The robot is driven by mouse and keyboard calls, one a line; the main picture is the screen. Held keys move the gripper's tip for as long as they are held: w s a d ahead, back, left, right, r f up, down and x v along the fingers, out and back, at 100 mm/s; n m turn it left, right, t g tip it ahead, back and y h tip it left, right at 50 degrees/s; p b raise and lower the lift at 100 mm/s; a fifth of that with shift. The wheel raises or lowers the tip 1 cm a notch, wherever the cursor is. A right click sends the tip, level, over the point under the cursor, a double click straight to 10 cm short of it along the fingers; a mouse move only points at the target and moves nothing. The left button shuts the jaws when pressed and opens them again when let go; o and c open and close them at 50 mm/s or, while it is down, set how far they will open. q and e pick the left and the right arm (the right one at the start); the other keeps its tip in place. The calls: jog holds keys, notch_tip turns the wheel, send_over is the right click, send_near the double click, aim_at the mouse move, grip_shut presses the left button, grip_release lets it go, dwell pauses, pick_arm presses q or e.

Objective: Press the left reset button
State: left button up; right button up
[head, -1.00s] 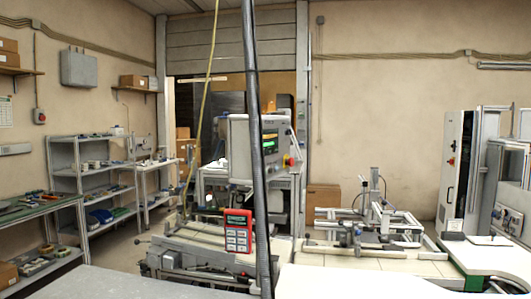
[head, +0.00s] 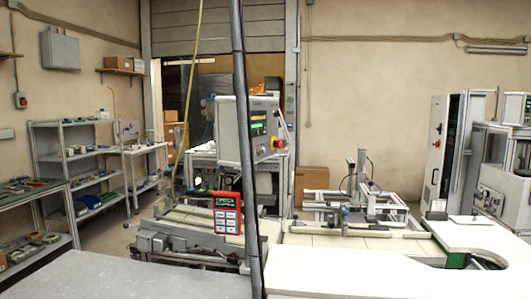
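No button in view can be made out as the left reset button. A red panel (head: 228,213) with a dark display and several pale keys stands upright at the middle, left of a dark vertical pole or cable. Behind it, a grey control box (head: 234,128) has lit green and orange displays and a red knob (head: 277,143) on a yellow base. The pole hides part of the box. Neither of my grippers is in view.
A grey table (head: 120,278) and a white table (head: 350,275) fill the foreground, both bare there. A metal frame rig (head: 360,205) stands behind the white table. A tall white cabinet (head: 437,150) stands at the right. Shelves (head: 85,155) line the left wall.

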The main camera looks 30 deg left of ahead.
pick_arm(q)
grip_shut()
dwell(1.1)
